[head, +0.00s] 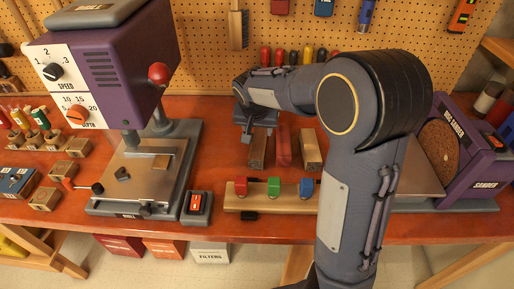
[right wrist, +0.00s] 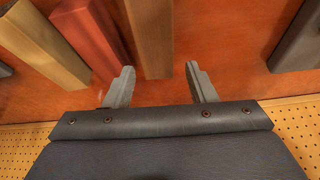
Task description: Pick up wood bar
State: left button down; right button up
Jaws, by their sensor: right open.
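Three bars lie side by side on the red-brown bench: a dark brown wood bar (head: 258,151), a red bar (head: 284,146) and a light tan wood bar (head: 311,150). In the right wrist view, the brown bar (right wrist: 150,38), red bar (right wrist: 93,35) and tan bar (right wrist: 42,42) show again. My right gripper (head: 247,138) is by the far end of the brown bar, with its fingers apart. In the right wrist view my right gripper (right wrist: 160,82) is empty, and the brown bar's end shows between its fingertips. My left gripper is not in view.
A purple drill press (head: 105,65) stands left and a purple sander (head: 468,150) right. A wooden strip (head: 235,204) with red, green and blue blocks lies in front of the bars. A pegboard (head: 215,60) with tools stands behind. A switch box (head: 197,207) sits near the front edge.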

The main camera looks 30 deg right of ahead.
aim_at(260, 138)
jog(key=x, duration=0.6)
jog(key=shift+s+d+f+p, duration=0.1)
jog(key=shift+s+f+p, duration=0.15)
jog(key=shift+p, duration=0.1)
jog(key=shift+f+b, duration=0.2)
jog(key=shift+b, duration=0.1)
jog(key=c, duration=0.9)
jog(key=shift+o, duration=0.2)
jog(key=shift+r, duration=0.1)
